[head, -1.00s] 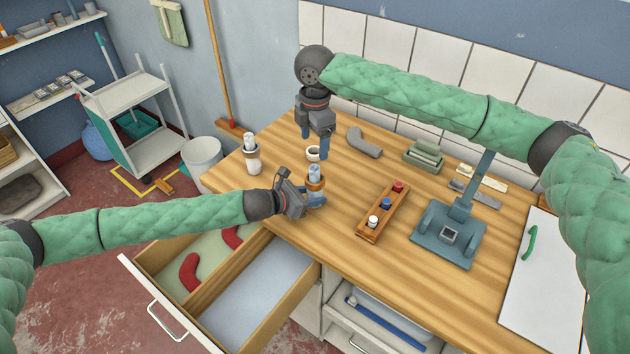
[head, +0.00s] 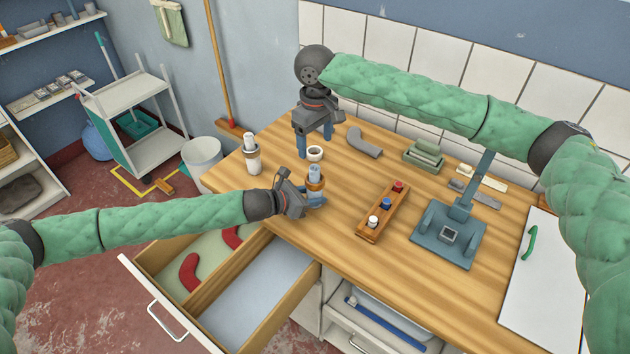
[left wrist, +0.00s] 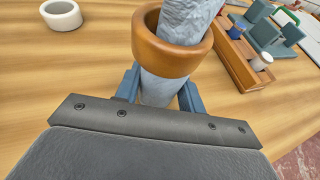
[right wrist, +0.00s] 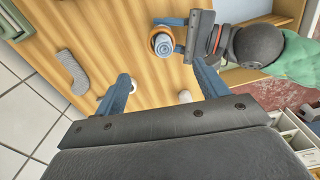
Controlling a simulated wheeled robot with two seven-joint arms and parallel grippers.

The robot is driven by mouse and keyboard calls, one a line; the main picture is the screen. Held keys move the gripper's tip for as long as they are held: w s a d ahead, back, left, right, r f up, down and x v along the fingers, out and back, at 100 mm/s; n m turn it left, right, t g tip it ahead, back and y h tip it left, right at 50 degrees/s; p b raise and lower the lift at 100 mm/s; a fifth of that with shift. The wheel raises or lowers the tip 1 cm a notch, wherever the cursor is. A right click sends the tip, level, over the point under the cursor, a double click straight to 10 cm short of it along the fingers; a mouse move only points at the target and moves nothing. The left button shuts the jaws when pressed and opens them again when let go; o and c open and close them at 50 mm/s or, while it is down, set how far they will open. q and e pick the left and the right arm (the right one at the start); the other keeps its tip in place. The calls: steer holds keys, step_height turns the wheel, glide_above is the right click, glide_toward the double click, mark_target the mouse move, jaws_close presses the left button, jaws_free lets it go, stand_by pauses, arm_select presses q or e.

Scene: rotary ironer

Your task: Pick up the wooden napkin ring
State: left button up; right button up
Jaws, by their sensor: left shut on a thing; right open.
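The wooden napkin ring (head: 315,183) is a brown band around an upright grey-blue rolled napkin (head: 314,172). In the left wrist view the ring (left wrist: 172,52) encircles the roll (left wrist: 160,90) just beyond my fingers. My left gripper (head: 313,198) is shut on the roll below the ring. The roll's lower part is hidden by the gripper. My right gripper (head: 315,142) is open and empty, pointing down behind the roll, near a white ring (head: 315,153). In the right wrist view the wooden ring (right wrist: 153,40) lies beyond my open fingers (right wrist: 161,82), apart from them.
A white roll with a dark ring (head: 252,155) stands at left. An open drawer (head: 215,292) juts out in front.

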mark_target(315, 174)
steer(key=shift+f, duration=0.4)
step_height(315, 174, down, 11)
steer(key=shift+s+f, duration=0.1)
steer(key=shift+f, duration=0.05)
steer(key=c, duration=1)
